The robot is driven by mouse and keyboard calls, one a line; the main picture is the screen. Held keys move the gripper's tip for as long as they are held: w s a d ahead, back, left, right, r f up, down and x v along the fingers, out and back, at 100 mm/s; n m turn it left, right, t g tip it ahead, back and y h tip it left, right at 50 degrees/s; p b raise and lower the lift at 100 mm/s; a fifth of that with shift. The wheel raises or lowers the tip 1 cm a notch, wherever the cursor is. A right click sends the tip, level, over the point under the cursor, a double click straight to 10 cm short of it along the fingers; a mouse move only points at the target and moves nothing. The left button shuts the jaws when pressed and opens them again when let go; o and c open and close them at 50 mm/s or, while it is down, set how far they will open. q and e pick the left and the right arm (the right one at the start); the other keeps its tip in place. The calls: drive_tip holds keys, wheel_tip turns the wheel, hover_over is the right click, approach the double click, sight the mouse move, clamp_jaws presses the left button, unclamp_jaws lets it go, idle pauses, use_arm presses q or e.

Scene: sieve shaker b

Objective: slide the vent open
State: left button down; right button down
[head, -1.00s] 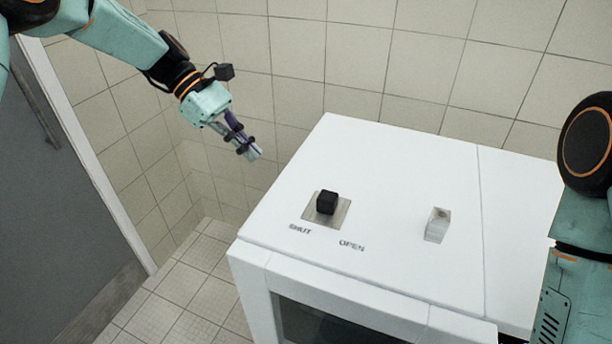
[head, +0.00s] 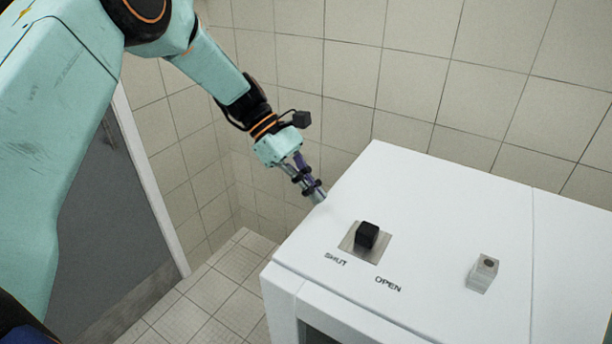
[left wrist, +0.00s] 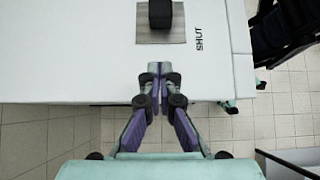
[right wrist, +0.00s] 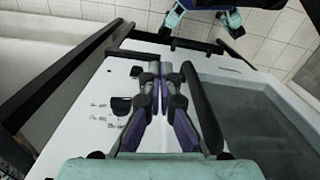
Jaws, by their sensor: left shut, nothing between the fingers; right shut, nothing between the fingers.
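The vent's black knob (head: 367,235) stands on a square metal plate (head: 352,246) on top of the white machine (head: 430,190). The words SHUT and OPEN are printed in front of the plate, SHUT to the left and OPEN to the right. My left gripper (head: 318,193) is shut and empty by the machine's left edge, to the left of the knob and apart from it. In the left wrist view, the knob (left wrist: 160,14) and plate (left wrist: 160,36) lie ahead of the closed fingertips (left wrist: 160,70). My right gripper (right wrist: 155,72) is shut and empty in the right wrist view.
Tiled wall (head: 400,60) rises behind the machine. Tiled floor (head: 225,290) is free at its left. In the right wrist view, a dark bar handle (right wrist: 203,105) shows near the gripper.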

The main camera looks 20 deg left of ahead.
sight(378, 232)
use_arm(q)
drive_tip(key=x, duration=0.5)
drive_tip(key=d, duration=0.1)
drive_tip(key=s+d+p, duration=0.1)
drive_tip(key=shift+d+r, duration=0.2)
drive_tip(key=shift+d, duration=0.15)
drive_tip(key=shift+w+d+f, duration=0.1)
drive_tip(key=shift+w+d, duration=0.1)
drive_tip(key=shift+d, duration=0.35)
drive_tip(key=shift+s+a, duration=0.15)
drive_tip(key=shift+a, duration=0.05)
drive_tip(key=shift+s+d, duration=0.1)
drive_tip(key=shift+d, duration=0.2)
drive_tip(key=d, duration=0.4)
drive_tip(key=d+p, duration=0.1)
drive_tip(key=d, duration=0.1)
drive_tip(key=shift+s, duration=0.4)
drive_tip(key=shift+s+d, duration=0.2)
drive_tip(key=shift+d, duration=0.3)
drive_tip(key=shift+a, duration=0.15)
use_arm(e)
drive_tip(key=shift+s+d+r, duration=0.15)
drive_tip(key=shift+d+r, duration=0.3)
drive_tip(key=shift+r, duration=0.2)
drive_tip(key=shift+s+d+r, duration=0.15)
drive_tip(key=shift+d+r, duration=0.25)
drive_tip(key=shift+r, duration=0.2)
